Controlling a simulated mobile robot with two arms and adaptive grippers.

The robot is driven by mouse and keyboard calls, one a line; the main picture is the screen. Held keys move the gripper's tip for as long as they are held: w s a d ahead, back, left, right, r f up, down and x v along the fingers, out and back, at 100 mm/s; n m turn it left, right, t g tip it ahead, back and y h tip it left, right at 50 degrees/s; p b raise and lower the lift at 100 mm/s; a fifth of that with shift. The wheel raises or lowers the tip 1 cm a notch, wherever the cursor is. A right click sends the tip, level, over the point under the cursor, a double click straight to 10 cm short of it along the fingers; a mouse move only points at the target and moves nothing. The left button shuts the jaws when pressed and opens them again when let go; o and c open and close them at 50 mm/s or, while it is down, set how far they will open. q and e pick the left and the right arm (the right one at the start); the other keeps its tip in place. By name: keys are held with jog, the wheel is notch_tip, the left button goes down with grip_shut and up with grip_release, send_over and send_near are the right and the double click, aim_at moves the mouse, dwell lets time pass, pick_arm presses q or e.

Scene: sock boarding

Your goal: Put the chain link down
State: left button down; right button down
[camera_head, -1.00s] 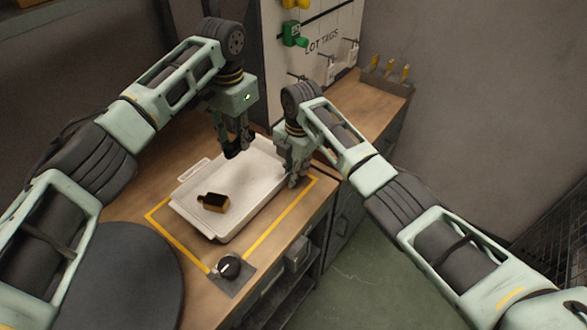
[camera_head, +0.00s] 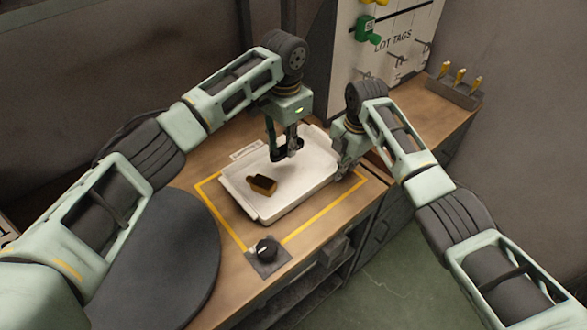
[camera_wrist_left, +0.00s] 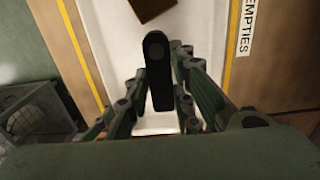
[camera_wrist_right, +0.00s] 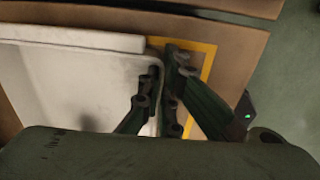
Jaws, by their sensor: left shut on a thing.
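My left gripper (camera_head: 286,150) is shut on a black chain link (camera_wrist_left: 158,70), rounded at its end with a round boss. The link points outward between the fingers in the left wrist view. In the head view, the gripper and link are over the far part of the white tray (camera_head: 303,190), and the link is mostly lost among the dark fingers. I cannot tell whether the link touches the tray floor. My right gripper (camera_head: 343,170) is at the tray's right end. Its fingers (camera_wrist_right: 160,95) are close together at the tray wall; their grip is unclear.
A brass-and-black block (camera_head: 263,185) lies in the near left part of the tray. A yellow outline (camera_head: 318,220) surrounds the tray on the wooden bench. A black knob (camera_head: 266,249) is in front. A label reading EMPTIES (camera_wrist_left: 247,28) lies beside the tray.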

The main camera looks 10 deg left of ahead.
aim_at(287, 174)
pick_arm(q)
notch_tip(287, 174, down, 8)
jog(key=shift+f, duration=0.2)
dwell(0.3)
jog(key=c, duration=1.5)
grip_release()
jog(key=shift+f, duration=0.1)
jog(key=shift+c, duration=0.2)
notch_tip(287, 174, up, 12)
jog(key=shift+r, duration=0.15)
pick_arm(e)
jog(key=c, duration=1.9)
grip_release()
jog(key=shift+o, duration=0.2)
